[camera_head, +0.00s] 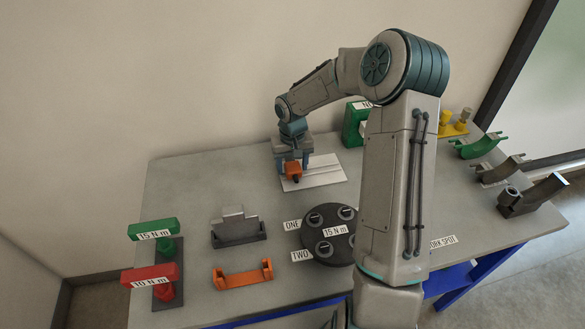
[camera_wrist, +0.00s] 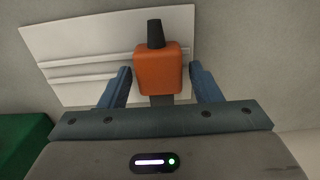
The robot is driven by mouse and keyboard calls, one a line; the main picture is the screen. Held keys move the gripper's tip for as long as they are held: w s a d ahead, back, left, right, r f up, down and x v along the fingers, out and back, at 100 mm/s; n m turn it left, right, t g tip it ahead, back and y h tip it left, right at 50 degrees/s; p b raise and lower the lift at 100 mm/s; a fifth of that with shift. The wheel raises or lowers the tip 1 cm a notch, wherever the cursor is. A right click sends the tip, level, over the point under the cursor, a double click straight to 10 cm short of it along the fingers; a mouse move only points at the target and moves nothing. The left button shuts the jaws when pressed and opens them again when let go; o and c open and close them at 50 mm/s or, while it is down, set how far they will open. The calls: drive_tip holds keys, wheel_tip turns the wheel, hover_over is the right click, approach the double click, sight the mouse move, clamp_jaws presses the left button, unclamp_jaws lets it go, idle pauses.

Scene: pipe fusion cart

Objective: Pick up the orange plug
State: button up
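The orange plug (camera_head: 293,172) is at the white panel (camera_head: 325,177) toward the back of the table. In the wrist view the orange plug (camera_wrist: 158,70) is a rounded orange block with a black stub at its far end and a dark part at its near end. My gripper (camera_head: 291,160) is over it, pointing down. In the wrist view the blue fingers of my gripper (camera_wrist: 160,75) stand on either side of the plug, with a narrow gap on each side. The plug's underside is hidden.
A green box (camera_head: 354,124) stands right of the panel. In front are a black round plate (camera_head: 329,254), a grey block in a dark holder (camera_head: 237,228), an orange bracket (camera_head: 243,277), and green (camera_head: 152,230) and red (camera_head: 150,277) tools. Curved clamps (camera_head: 480,146) line the right.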

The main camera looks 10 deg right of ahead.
drive_tip(key=c, duration=0.7)
drive_tip(key=shift+c, duration=0.2)
drive_tip(key=shift+r, duration=0.15)
